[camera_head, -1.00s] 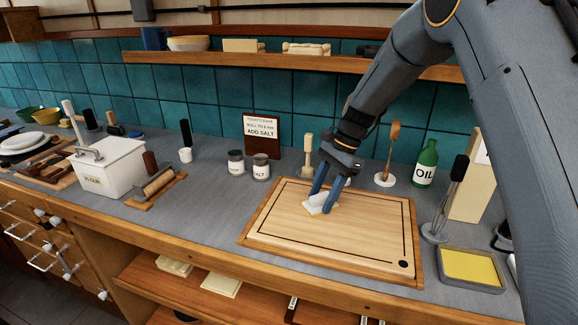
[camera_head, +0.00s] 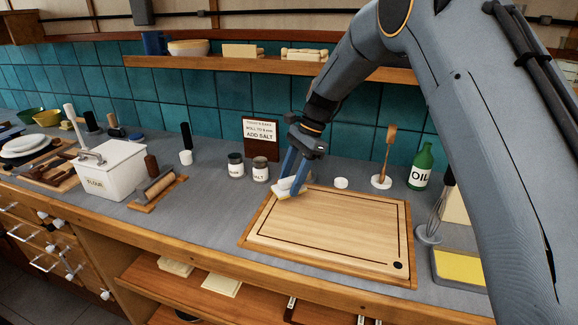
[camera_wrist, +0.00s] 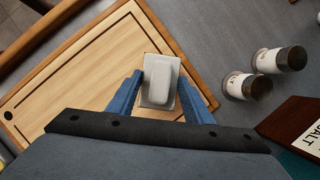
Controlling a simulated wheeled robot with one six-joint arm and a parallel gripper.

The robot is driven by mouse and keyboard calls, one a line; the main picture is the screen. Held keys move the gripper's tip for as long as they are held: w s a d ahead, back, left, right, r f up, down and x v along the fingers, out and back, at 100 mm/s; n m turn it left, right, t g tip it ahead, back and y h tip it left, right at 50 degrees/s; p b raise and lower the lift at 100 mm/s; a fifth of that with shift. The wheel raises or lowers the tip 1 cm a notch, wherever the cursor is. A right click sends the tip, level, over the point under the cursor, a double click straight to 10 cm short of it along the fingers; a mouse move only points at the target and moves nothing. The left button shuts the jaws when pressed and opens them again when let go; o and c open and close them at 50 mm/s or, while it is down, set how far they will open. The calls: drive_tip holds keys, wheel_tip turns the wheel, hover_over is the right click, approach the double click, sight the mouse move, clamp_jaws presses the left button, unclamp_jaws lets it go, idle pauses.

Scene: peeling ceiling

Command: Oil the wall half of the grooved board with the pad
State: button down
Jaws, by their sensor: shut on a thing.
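The grooved board (camera_head: 325,235) lies on the counter, pale wood with a dark groove and a dark round spot at its front right corner. It also shows in the wrist view (camera_wrist: 85,75). My gripper (camera_head: 291,188) is shut on the white pad (camera_head: 281,194). The pad is at the board's back left corner, on the wall side. In the wrist view the pad (camera_wrist: 160,80) sits between the blue fingers at the board's corner, partly over its edge. Whether it touches the wood is hard to tell. I cannot make out any clear oiled patch.
Two labelled jars (camera_head: 236,166) (camera_head: 260,170) and a dark sign (camera_head: 262,136) stand close behind and left of the pad. A green oil bottle (camera_head: 421,168), a wooden brush (camera_head: 385,160) and a whisk (camera_head: 434,220) stand right. A yellow-filled tray (camera_head: 458,267) lies beside the board.

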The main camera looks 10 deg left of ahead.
wheel_tip(320, 180, up, 3)
drive_tip(key=shift+r+p, duration=0.2)
drive_tip(key=shift+p, duration=0.5)
drive_tip(key=shift+w+f+m+t+b, duration=0.15)
drive_tip(key=shift+w+m+t+b, duration=0.35)
drive_tip(key=shift+m, duration=0.6)
drive_tip(key=w+m, duration=0.1)
drive_tip(key=w+m+t+b, duration=0.1)
drive_tip(key=m, duration=0.1)
drive_tip(key=shift+d+f+y, duration=0.1)
drive_tip(key=shift+y, duration=0.2)
drive_tip(key=w+m, duration=0.1)
drive_tip(key=m, duration=0.1)
drive_tip(key=w+m+t+b, duration=0.1)
drive_tip(key=m, duration=0.1)
drive_tip(key=shift+d+r, duration=0.15)
drive_tip(key=shift+r, duration=0.05)
drive_tip(key=shift+s, duration=0.2)
